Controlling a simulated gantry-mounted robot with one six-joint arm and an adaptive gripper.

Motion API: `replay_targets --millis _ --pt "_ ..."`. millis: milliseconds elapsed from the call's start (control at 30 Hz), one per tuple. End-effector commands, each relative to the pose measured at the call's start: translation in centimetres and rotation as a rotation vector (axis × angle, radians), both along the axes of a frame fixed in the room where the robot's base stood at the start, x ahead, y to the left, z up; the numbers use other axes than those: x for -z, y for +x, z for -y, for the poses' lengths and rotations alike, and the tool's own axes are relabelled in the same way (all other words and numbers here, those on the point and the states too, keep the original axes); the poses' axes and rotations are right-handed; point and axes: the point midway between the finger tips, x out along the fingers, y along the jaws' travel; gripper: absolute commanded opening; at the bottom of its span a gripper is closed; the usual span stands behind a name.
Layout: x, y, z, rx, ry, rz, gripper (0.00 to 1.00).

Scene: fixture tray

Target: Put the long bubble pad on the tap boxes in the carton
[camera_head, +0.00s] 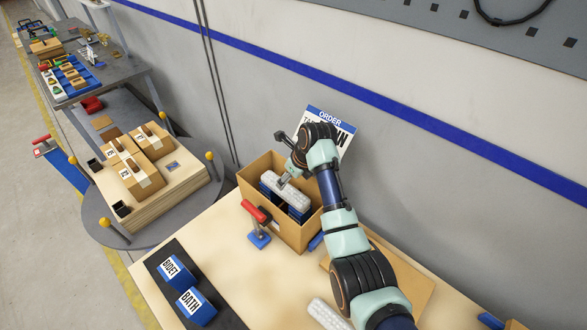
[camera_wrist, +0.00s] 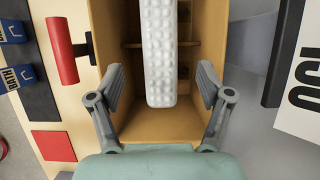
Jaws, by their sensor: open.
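The carton (camera_head: 303,238) stands open on the table, and its walls also show in the wrist view (camera_wrist: 217,25). A long white bubble pad (camera_head: 291,194) lies in it across the blue tap boxes (camera_head: 299,214). In the wrist view the pad (camera_wrist: 160,55) runs lengthwise down the middle of the carton. My gripper (camera_head: 284,181) is over the carton at the pad. In the wrist view my gripper's fingers (camera_wrist: 160,80) are spread wide, one on each side of the pad with gaps between. The boxes are mostly hidden under the pad.
A red-handled tool (camera_head: 257,215) stands close beside the carton. Blue boxes marked BIDET (camera_head: 175,271) and BATH (camera_head: 196,306) lie on a dark mat. Another white pad (camera_head: 327,314) lies at the table's front. An order sign (camera_head: 345,138) stands behind the carton. A round stand (camera_head: 102,226) holds cartons at left.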

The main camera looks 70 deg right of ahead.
Motion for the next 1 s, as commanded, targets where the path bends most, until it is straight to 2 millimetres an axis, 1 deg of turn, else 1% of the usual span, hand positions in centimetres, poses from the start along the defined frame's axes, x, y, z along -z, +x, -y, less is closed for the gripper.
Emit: replay_targets --millis 33,100,233,333,733,800,867,900,967,1000 --pt "-1.3 -0.4 -0.1 0.001 -0.002 0.001 0.78" --pt "-2.4 -0.9 -0.3 0.000 -0.001 0.001 0.78" --pt "-3.7 -1.4 -0.5 0.000 0.001 0.000 0.78" --pt "-4.0 -1.6 -0.6 0.000 0.001 -0.001 0.78" --pt "-4.0 -1.6 -0.6 0.000 0.001 -0.001 0.78" --pt "-3.9 -1.3 -1.0 -0.022 -0.010 0.000 0.78" --pt "-3.8 -0.1 -2.2 -0.103 -0.051 0.000 0.78" --pt "-3.6 1.1 -3.7 -0.203 -0.103 -0.002 0.78" --pt "-3.4 3.6 -7.2 -0.421 -0.221 -0.004 0.78" --pt "-3.4 5.4 -10.3 -0.601 -0.325 -0.008 0.78"
